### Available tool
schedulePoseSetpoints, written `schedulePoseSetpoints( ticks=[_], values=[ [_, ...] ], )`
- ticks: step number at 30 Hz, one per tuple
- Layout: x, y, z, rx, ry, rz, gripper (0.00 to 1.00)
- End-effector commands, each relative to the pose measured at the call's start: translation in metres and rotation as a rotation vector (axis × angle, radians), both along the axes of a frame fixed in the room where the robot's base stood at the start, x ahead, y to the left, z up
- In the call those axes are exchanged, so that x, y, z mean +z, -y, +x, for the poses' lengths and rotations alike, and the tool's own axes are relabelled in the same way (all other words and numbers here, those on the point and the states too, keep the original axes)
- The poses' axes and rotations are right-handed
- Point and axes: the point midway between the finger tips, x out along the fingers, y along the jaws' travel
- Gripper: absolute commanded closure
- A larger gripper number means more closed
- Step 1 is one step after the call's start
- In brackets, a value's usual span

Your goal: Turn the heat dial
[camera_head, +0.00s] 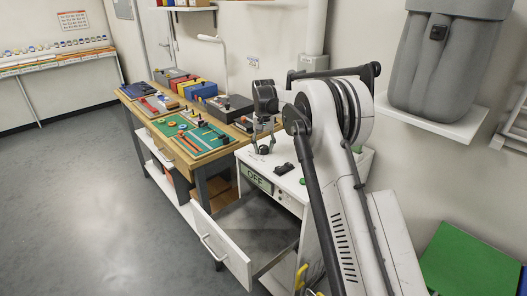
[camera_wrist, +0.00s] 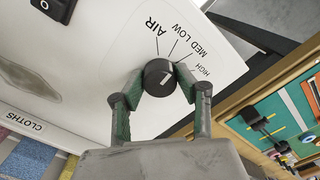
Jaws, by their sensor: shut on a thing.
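The heat dial (camera_wrist: 158,77) is a round black knob with a white mark, on a white panel (camera_wrist: 100,50) in the wrist view. Printed lines fan out from it to the words AIR, LOW, MED and HIGH. I cannot tell which word the mark points to. My gripper (camera_wrist: 159,82) is shut on the dial, one green-padded finger on each side. In the head view my gripper (camera_head: 263,140) points down at the top of the white cabinet (camera_head: 283,178). A display (camera_head: 257,180) on the cabinet front reads OFF.
A white drawer (camera_head: 222,248) stands open below the display. A black switch (camera_wrist: 55,8) is on the panel. A wooden bench (camera_head: 215,155) with a green tool board (camera_head: 190,135) stands to the left. The left floor is clear.

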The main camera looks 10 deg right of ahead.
Motion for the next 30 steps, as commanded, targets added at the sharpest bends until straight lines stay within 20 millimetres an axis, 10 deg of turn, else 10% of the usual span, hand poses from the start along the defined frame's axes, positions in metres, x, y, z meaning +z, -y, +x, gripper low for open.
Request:
schedulePoseSetpoints(
  ticks=[30],
  values=[
    [0.0002,0.0001,0.0004,-0.816,0.001,0.000,0.94]
  ],
)
